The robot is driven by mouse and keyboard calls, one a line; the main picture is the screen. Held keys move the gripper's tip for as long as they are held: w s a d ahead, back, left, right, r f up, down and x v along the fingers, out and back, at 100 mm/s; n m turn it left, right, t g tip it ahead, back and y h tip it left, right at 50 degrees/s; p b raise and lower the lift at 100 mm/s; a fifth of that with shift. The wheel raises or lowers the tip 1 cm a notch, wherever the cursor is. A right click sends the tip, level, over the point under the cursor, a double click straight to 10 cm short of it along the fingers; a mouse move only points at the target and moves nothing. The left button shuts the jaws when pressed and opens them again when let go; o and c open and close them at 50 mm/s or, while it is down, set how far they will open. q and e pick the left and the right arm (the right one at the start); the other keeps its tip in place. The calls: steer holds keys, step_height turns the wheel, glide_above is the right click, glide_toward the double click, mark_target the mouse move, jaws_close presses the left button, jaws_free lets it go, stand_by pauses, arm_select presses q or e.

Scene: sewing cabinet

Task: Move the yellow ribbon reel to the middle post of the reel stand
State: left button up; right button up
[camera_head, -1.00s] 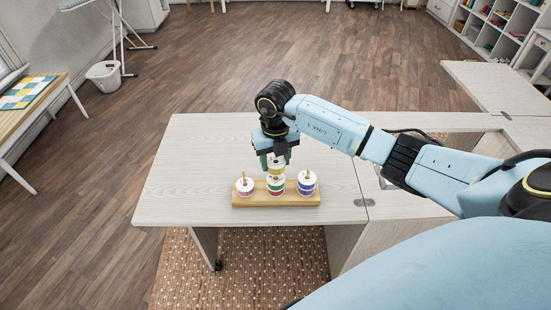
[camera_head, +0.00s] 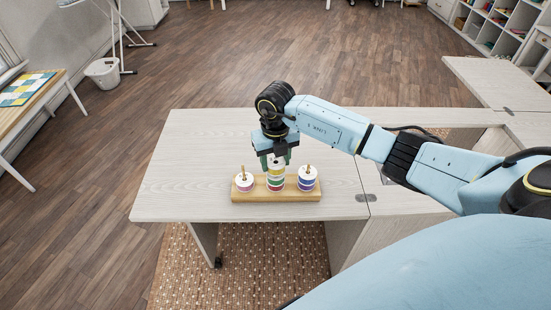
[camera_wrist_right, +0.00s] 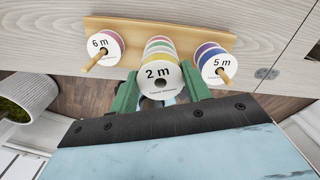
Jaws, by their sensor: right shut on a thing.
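The yellow ribbon reel (camera_head: 276,172) is in my right gripper (camera_head: 276,163), over the middle of the wooden reel stand (camera_head: 304,196). In the right wrist view the held reel (camera_wrist_right: 158,73) shows its white face marked "2 m" and a dark centre hole. The green fingers of my right gripper are shut on it from both sides. Reels with green and red bands (camera_head: 276,184) are stacked below it on the middle post. The held reel lines up with this stack; I cannot tell whether they touch. The middle post is hidden. My left gripper is out of view.
A pink-purple reel marked "6 m" (camera_head: 244,182) is on the left post, and blue and purple reels marked "5 m" (camera_head: 307,180) are on the right post. Both posts stick up close beside my gripper. The pale tabletop (camera_head: 190,165) is clear to the left.

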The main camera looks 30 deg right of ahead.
steer(key=shift+f, duration=0.2)
steer(key=o, duration=1)
step_height(320, 180, up, 14)
steer(key=shift+f, duration=0.25)
